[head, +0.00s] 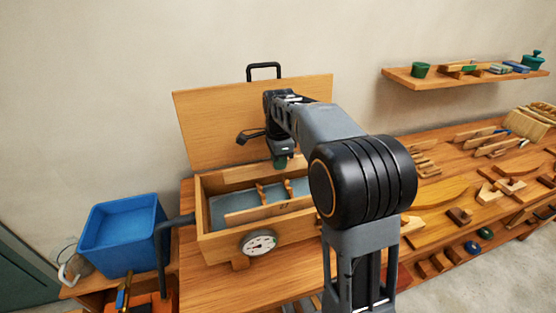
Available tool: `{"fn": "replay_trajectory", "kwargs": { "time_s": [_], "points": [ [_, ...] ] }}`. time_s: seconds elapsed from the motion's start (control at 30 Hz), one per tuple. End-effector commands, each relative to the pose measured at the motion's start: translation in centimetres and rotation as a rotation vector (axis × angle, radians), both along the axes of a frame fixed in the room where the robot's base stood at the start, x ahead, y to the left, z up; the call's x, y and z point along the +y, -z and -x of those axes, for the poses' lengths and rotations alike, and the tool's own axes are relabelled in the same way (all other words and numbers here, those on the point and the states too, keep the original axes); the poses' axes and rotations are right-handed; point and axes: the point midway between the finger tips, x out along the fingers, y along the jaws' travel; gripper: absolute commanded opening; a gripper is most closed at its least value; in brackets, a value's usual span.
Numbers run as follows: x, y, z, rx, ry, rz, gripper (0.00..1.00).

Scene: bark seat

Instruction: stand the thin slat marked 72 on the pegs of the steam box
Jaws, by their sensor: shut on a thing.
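The steam box (207,219) is an open wooden box with its lid (215,125) raised behind it. Short wooden pegs (261,193) stand up inside it. My gripper (281,163) points down over the back of the box.
A round dial (258,243) is on the box's front. A blue tub (122,236) stands at the left. The bench (226,288) at the right carries several wooden pieces. A wall shelf (440,81) holds small items. My arm hides part of the box's right side.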

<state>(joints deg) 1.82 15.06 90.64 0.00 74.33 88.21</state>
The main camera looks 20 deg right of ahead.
Motion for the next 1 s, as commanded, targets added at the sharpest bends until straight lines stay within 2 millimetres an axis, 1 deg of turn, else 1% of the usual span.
{"fn": "replay_trajectory", "kwargs": {
  "time_s": [0.03,0.4,0.53,0.73,1.0],
  "points": [
    [0.0,1.1,0.0,0.000,0.000,0.000,0.00],
    [0.0,5.0,0.0,-0.001,0.000,0.000,0.00],
    [0.0,5.9,0.0,0.000,0.000,0.000,0.00],
    [0.0,6.9,0.0,-0.001,0.000,0.000,0.00],
    [0.0,7.1,0.0,-0.001,0.000,0.000,0.00]
  ]
}}
